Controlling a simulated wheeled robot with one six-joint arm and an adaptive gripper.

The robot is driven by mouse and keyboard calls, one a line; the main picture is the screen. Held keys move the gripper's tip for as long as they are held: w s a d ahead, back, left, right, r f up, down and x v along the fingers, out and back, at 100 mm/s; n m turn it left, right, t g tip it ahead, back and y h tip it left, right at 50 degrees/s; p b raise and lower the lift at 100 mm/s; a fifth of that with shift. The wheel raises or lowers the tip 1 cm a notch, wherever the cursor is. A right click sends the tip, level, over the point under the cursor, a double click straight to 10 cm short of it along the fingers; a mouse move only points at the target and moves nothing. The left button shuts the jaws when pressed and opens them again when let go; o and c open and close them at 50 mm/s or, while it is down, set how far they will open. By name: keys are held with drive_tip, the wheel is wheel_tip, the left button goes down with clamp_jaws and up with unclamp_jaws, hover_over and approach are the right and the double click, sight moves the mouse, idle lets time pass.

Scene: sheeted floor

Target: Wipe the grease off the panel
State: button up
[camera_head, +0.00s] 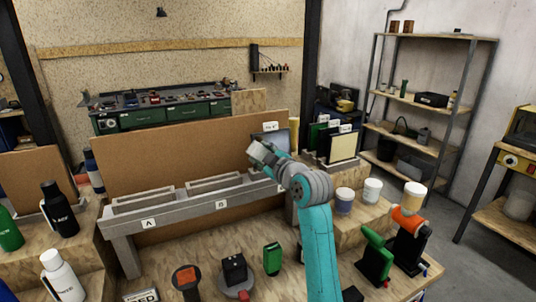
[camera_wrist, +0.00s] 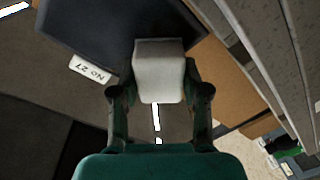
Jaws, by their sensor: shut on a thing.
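My gripper (camera_head: 262,153) is shut on a pale grey-white block (camera_wrist: 159,70), which looks like a wiping pad. In the wrist view the block sits between both fingers (camera_wrist: 160,92). A dark panel (camera_wrist: 95,25) with a white "No 27" tag (camera_wrist: 89,68) lies just beyond the block; the block overlaps its edge in the picture, and I cannot tell whether they touch. In the head view this seems to be the grey-blue panel (camera_head: 279,141) behind my gripper, partly hidden by it. No grease can be made out.
A grey rack (camera_head: 185,203) with A and B signs stands left of my gripper, before a brown board (camera_head: 170,155). Upright tagged panels (camera_head: 342,147) stand to the right. Jars (camera_head: 373,190), bottles (camera_head: 60,207) and tools (camera_head: 235,270) crowd the wooden bench.

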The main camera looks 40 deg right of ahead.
drive_tip(key=shift+w+a, duration=0.15)
drive_tip(key=shift+a, duration=0.3)
drive_tip(key=shift+r, duration=0.95)
drive_tip(key=shift+s+d, duration=0.2)
drive_tip(key=shift+d, duration=0.85)
drive_tip(key=shift+s+d, duration=0.2)
drive_tip(key=shift+d, duration=0.8)
drive_tip(key=v, duration=0.6)
drive_tip(key=shift+a+r, duration=0.25)
drive_tip(key=shift+r, duration=0.05)
drive_tip(key=v, duration=0.3)
drive_tip(key=shift+w+a+r, duration=0.1)
drive_tip(key=shift+a, duration=0.05)
